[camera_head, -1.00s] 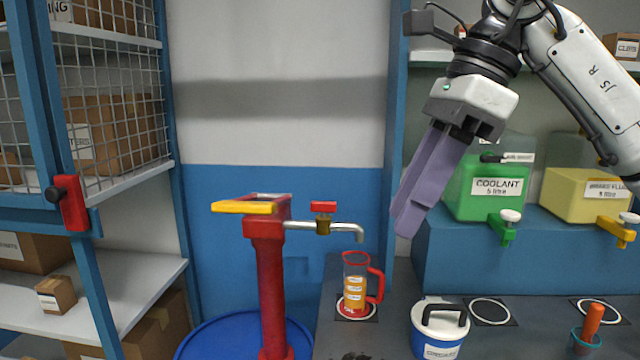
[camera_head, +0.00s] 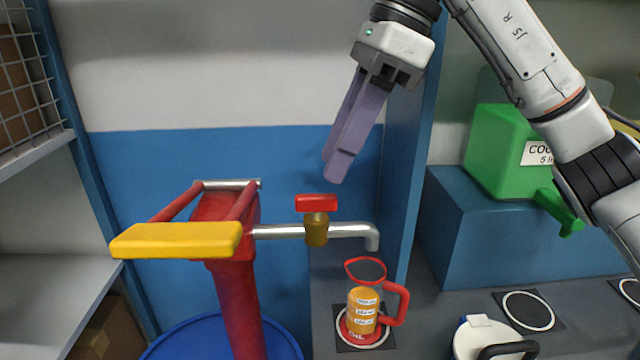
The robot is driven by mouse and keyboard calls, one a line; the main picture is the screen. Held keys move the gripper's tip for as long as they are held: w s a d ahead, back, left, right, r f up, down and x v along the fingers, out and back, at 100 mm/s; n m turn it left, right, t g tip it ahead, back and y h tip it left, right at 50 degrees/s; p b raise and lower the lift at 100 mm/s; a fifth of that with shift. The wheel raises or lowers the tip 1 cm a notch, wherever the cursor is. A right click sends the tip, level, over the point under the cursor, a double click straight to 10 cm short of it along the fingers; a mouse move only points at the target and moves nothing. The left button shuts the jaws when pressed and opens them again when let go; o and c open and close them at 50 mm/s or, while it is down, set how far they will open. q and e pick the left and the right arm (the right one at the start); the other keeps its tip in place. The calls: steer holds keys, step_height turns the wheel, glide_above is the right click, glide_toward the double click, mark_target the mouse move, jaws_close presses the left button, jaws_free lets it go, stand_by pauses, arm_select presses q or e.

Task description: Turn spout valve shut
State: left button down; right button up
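The spout valve has a red handle (camera_head: 316,203) on a brass body (camera_head: 316,230), set on the silver spout pipe (camera_head: 346,231) of a red hand pump (camera_head: 236,290). The handle lies crosswise in the picture, looking parallel to the pipe. My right gripper (camera_head: 341,166) points down, above and slightly right of the handle, apart from it. Its two purple fingers overlap in this view, with a narrow gap showing near the top, so their opening is unclear. A clear jug (camera_head: 363,310) with a red rim and handle holds orange liquid below the spout. My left gripper is out of view.
The pump's yellow lever (camera_head: 176,240) sticks out to the left. A blue drum (camera_head: 190,342) stands under the pump. A blue upright panel (camera_head: 409,150) is close behind the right gripper. A green coolant container (camera_head: 497,150) and a white lidded tub (camera_head: 487,338) are at right.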

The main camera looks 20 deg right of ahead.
mark_target(317, 195)
steer(key=x, duration=0.5)
steer(key=shift+w+a+f, duration=0.15)
steer(key=shift+w+f, duration=0.05)
steer(key=shift+f, duration=0.1)
jaws_close()
